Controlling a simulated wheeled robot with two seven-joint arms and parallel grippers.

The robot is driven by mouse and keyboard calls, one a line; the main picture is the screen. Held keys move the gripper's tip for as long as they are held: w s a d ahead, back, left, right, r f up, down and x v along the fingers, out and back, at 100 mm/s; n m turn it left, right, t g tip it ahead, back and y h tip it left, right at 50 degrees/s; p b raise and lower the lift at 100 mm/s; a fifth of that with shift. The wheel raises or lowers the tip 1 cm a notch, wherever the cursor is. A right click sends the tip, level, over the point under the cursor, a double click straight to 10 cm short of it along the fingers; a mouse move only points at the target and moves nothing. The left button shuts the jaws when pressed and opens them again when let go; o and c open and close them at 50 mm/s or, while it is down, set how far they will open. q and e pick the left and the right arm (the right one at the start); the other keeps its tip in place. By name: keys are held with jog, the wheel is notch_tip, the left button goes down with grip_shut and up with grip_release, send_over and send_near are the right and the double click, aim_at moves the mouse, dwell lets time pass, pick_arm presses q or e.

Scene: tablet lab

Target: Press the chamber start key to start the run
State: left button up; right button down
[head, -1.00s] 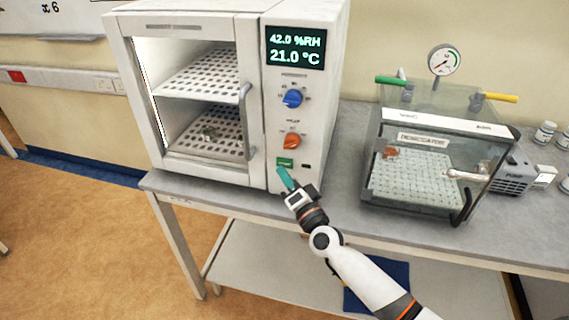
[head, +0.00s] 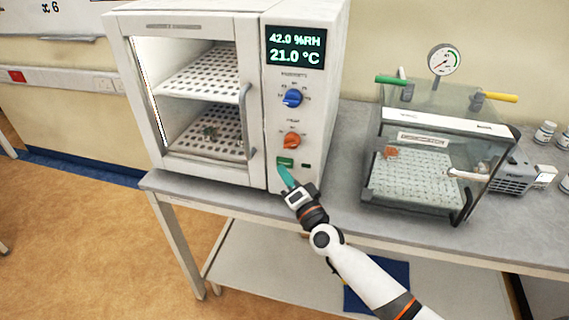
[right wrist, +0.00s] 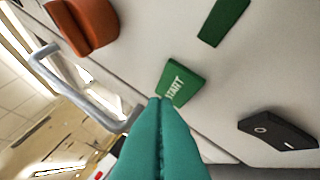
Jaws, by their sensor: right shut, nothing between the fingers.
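The chamber (head: 255,187) is a white cabinet with a glass door. Its green start key (head: 285,162) is low on the front panel, below the orange knob (head: 292,141). In the right wrist view the key (right wrist: 186,80) reads START. My right gripper (head: 284,171) has teal fingers and is shut and empty, just below the key. In the right wrist view its fingertips (right wrist: 155,102) overlap the key's lower edge. I cannot tell whether they touch it. The display (head: 296,48) reads 42.0 %RH and 21.0 °C. My left gripper is not in view.
A blue knob (head: 292,98) is above the orange one. A small black switch (right wrist: 278,133) is right of the key. The door handle (head: 247,120) projects on the left. A clear desiccator (head: 418,185) stands on the bench to the right, with bare bench between.

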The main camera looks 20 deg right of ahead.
jog(key=shift+w+d, duration=0.15)
jog(key=shift+w, duration=0.05)
jog(key=shift+w+d, duration=0.2)
jog(key=shift+w, duration=0.05)
dwell(0.6)
dwell(0.4)
jog(key=shift+s+a, duration=0.45)
jog(key=shift+s, duration=0.2)
jog(key=shift+p, duration=0.3)
jog(key=s+a+p, duration=0.1)
jog(key=s, duration=0.1)
jog(key=s+a+p, duration=0.1)
jog(key=s, duration=0.1)
jog(key=shift+a, duration=0.4)
jog(key=shift+f, duration=0.1)
